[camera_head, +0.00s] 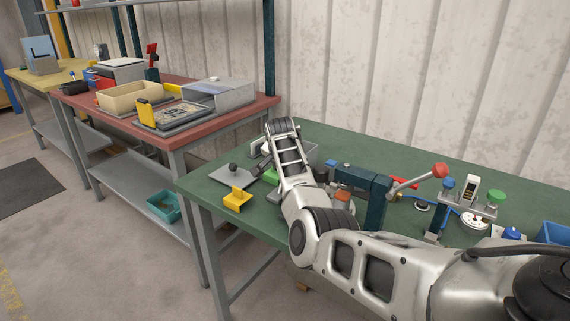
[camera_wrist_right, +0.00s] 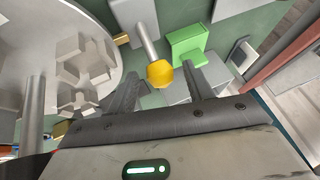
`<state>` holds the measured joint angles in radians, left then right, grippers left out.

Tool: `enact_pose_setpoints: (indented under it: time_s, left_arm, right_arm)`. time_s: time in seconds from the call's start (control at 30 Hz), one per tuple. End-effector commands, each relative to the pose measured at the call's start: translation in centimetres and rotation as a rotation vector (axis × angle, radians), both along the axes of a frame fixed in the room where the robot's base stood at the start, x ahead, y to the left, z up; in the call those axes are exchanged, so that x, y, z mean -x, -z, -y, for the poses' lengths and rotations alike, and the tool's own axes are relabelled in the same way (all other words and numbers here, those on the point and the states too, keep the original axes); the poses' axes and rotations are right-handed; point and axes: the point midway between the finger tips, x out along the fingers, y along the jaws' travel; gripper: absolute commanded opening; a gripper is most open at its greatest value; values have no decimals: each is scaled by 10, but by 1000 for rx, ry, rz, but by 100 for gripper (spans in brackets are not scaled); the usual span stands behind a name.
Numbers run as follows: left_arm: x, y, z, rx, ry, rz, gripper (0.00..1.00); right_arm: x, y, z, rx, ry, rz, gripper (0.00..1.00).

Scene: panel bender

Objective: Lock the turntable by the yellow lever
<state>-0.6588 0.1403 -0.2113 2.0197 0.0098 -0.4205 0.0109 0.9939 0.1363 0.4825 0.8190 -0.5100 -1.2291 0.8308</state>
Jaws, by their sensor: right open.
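The yellow lever shows in the right wrist view as a faceted yellow knob (camera_wrist_right: 160,73) on a grey rod (camera_wrist_right: 146,38). The turntable (camera_wrist_right: 40,32) is the pale round disc at the left of that view, with cross-shaped grey blocks on it. My right gripper (camera_wrist_right: 160,70) is open, with one finger on each side of the knob in the picture. I cannot tell how deep the knob sits between them, and no grip shows. In the head view my right arm reaches over the green table and hides the lever and most of that spot. My left gripper is out of view.
A green block (camera_wrist_right: 187,45) lies close to the right finger. On the green table (camera_head: 330,137) are a yellow bracket (camera_head: 237,199), a dark blue clamp frame (camera_head: 374,205) with a red-knobbed handle (camera_head: 438,171), and a stand with a green knob (camera_head: 496,196). A red table (camera_head: 215,117) stands left.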

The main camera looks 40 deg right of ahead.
Motion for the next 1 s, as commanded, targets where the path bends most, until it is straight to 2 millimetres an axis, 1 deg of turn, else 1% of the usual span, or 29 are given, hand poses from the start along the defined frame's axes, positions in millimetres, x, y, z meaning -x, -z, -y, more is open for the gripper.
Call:
enact_pose_setpoints:
  time_s: [0.13,0.23,0.6,0.7,0.83,1.0]
  left_arm:
    - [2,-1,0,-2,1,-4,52]
    - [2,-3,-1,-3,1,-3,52]
    - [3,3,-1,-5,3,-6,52]
    - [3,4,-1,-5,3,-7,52]
    - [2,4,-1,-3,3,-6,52]
    - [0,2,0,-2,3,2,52]
  right_arm:
    - [4,-12,-5,2,1,3,51]
    - [11,-25,-11,1,-1,5,51]
    - [45,-99,-43,0,-1,7,51]
    - [52,-113,-50,0,0,5,51]
    - [58,-126,-55,0,0,3,51]
    - [62,-133,-58,0,0,2,51]
